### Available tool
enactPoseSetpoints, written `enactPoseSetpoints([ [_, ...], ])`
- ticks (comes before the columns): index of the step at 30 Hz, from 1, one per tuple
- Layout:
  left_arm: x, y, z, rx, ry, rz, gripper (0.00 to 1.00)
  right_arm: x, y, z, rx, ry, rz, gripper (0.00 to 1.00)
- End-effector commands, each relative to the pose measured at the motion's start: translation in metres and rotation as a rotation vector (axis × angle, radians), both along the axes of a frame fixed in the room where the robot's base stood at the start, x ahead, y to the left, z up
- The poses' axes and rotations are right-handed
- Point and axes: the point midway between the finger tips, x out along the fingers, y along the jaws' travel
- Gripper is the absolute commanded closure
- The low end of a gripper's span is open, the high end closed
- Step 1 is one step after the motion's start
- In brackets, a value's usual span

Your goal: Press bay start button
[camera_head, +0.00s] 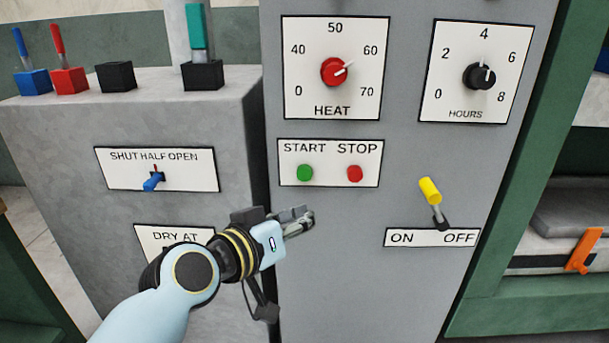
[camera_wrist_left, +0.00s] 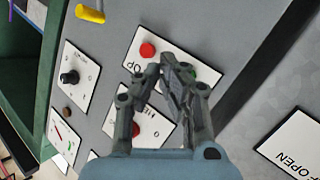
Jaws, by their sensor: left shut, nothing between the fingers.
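The green START button (camera_head: 305,173) sits on a white plate (camera_head: 330,183) on the grey panel, left of the red STOP button (camera_head: 354,173). My left gripper (camera_head: 303,218) is shut and empty, just below the START button in the head view and apart from it there. In the left wrist view its closed fingertips (camera_wrist_left: 172,66) lie over the START/STOP plate, beside the red STOP button (camera_wrist_left: 147,50). There the fingers mostly hide the START button. I cannot tell how far the tips are from the panel. My right gripper is not in view.
Above are the red HEAT knob (camera_head: 334,71) and black HOURS knob (camera_head: 480,77). A yellow-tipped ON/OFF lever (camera_head: 430,191) stands out at the right. A lower grey cabinet at left carries a blue lever (camera_head: 153,181) and several coloured levers on top. The panel below the buttons is bare.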

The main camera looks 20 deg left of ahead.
Motion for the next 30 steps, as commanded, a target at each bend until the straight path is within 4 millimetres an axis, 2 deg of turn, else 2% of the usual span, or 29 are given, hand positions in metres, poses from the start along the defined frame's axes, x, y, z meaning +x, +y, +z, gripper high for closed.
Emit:
enactPoseSetpoints([
  [18, 0.072, 0.021, -0.001, 0.003, -0.002, 0.0, 1.0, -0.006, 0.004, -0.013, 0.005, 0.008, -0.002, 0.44],
  [24, 0.081, 0.024, 0.0, 0.001, -0.001, 0.0, 1.0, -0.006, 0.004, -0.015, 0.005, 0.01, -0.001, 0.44],
  [30, 0.082, 0.024, 0.0, 0.0, 0.0, 0.001, 1.0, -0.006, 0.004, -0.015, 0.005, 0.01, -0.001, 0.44],
])
